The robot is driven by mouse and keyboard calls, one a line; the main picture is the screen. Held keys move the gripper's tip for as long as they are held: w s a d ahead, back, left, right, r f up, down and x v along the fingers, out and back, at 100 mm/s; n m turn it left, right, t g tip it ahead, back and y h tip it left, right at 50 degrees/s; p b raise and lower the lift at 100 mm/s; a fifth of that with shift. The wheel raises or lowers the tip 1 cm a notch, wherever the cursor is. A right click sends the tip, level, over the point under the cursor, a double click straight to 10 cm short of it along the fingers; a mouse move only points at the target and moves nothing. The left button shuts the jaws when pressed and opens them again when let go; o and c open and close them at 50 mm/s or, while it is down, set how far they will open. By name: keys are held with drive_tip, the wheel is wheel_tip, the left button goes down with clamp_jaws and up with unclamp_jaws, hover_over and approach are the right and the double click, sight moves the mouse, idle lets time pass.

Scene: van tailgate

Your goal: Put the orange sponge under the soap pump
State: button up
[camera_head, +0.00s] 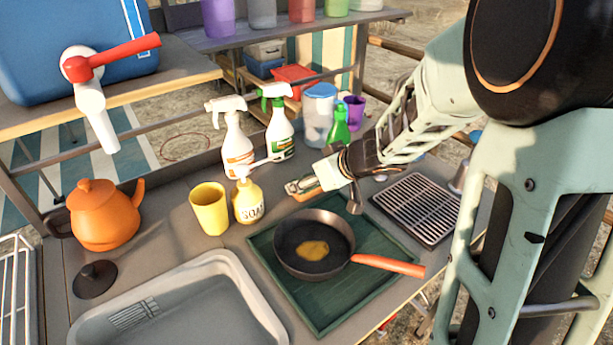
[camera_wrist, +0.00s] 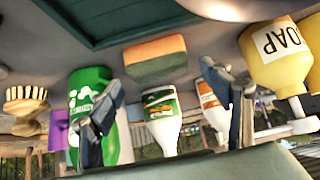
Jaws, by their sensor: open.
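The orange sponge (camera_head: 303,188) lies on the grey counter behind the frying pan, right of the soap pump. In the wrist view the sponge (camera_wrist: 155,60), orange with a green layer, appears between and beyond my fingers. The yellow soap pump (camera_head: 248,202) stands upright on the counter beside the yellow cup; its labelled body also shows at the right of the wrist view (camera_wrist: 275,60). My gripper (camera_head: 325,180) is close to the sponge, on its right side in the head view. Its two fingers (camera_wrist: 162,88) are apart, with nothing held. The sponge is partly hidden in the head view.
A frying pan (camera_head: 300,257) with an orange handle sits on a green board (camera_head: 340,312). A yellow cup (camera_head: 209,212), orange teapot (camera_head: 105,222) and grey tray (camera_head: 235,300) are left. Spray bottles (camera_head: 238,150) stand behind. A grill rack (camera_head: 420,208) is right.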

drive_tip(key=p+v, duration=0.4)
drive_tip(key=v, duration=0.4)
drive_tip(key=shift+s+d+r, duration=0.2)
drive_tip(key=shift+r, duration=0.05)
